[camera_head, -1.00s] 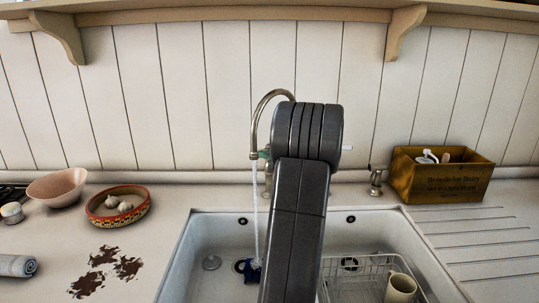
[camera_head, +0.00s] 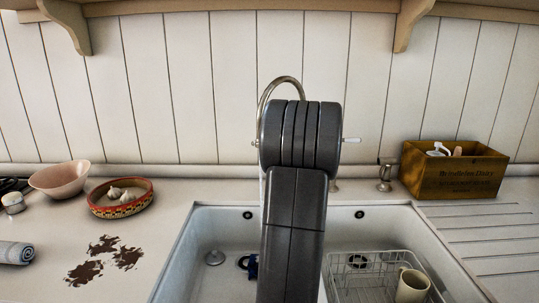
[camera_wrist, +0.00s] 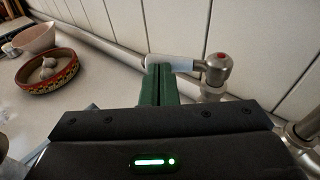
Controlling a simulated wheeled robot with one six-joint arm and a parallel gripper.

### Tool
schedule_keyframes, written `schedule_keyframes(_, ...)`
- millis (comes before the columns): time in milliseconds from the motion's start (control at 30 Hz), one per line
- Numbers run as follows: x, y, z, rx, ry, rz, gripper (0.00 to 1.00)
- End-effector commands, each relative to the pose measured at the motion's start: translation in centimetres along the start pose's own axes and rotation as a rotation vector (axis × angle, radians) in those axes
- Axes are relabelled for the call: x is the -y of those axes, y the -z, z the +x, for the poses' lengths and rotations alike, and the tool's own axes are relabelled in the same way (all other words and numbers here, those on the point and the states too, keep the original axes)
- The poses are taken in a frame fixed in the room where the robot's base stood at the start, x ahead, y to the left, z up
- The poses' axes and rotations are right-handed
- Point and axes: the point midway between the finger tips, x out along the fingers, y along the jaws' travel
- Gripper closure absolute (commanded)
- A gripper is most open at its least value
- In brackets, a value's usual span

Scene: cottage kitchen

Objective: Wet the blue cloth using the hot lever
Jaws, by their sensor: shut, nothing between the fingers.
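The blue cloth (camera_head: 249,266) lies on the sink floor, partly hidden behind my arm. The curved tap (camera_head: 266,95) rises behind my arm. In the wrist view, a tap lever with a white handle (camera_wrist: 185,63) ends in a metal knob with a red dot (camera_wrist: 219,66), marking it hot. My gripper (camera_wrist: 158,72) is shut and empty, its green fingers at the handle's left end; whether they touch it is unclear. My arm hides the gripper, the hot lever and the tap's outlet in the head view, so I cannot tell whether water runs.
The sink (camera_head: 200,225) holds a wire rack (camera_head: 345,283) with a cream mug (camera_head: 411,286). Another white lever (camera_head: 351,140) shows right of my arm. A wooden crate (camera_head: 455,175) stands right. A patterned bowl (camera_head: 120,207), a pink bowl (camera_head: 60,178) and a rolled towel (camera_head: 15,253) are left.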

Motion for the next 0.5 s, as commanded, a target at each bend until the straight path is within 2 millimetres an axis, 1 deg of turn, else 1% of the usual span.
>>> schedule_keyframes(33,-0.2,0.4,0.4,0.001,-0.002,-0.002,1.0)
schedule_keyframes(267,-0.5,0.1,1.7,0.001,-0.002,-0.002,1.0)
schedule_keyframes(400,-0.8,-0.2,2.4,0.001,0.096,0.018,1.0)
schedule_keyframes(500,-0.5,-0.3,2.7,0.0,0.134,0.027,1.0)
